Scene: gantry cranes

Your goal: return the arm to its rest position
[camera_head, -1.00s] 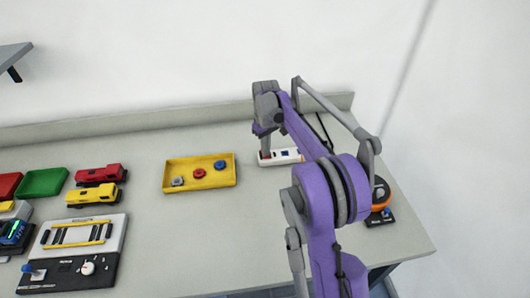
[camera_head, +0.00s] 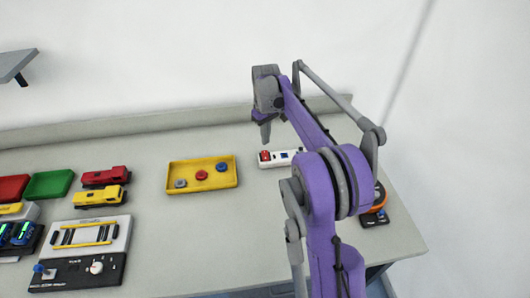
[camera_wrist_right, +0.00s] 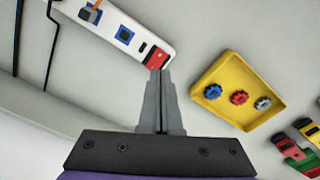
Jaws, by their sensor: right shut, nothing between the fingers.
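My right arm, purple and grey, reaches up from the lower right in the head view. Its gripper (camera_head: 265,137) is shut and empty, with the fingers pointing down. It hangs above the left end of a white bar-shaped device (camera_head: 290,157) with a red block (camera_head: 265,156) at that end. In the right wrist view the shut fingertips (camera_wrist_right: 160,74) show just in front of the red block (camera_wrist_right: 158,58), apart from it as far as the head view shows. The device's far end is partly hidden behind my arm in the head view. My left gripper is not in view.
A yellow tray (camera_head: 230,186) with grey, red and blue knobs lies left of the arm. Red (camera_head: 105,177) and yellow (camera_head: 98,197) toy vehicles and a control panel (camera_head: 70,273) are further left. A round orange-and-black device (camera_head: 376,218) stands right of my arm. The table's middle front is clear.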

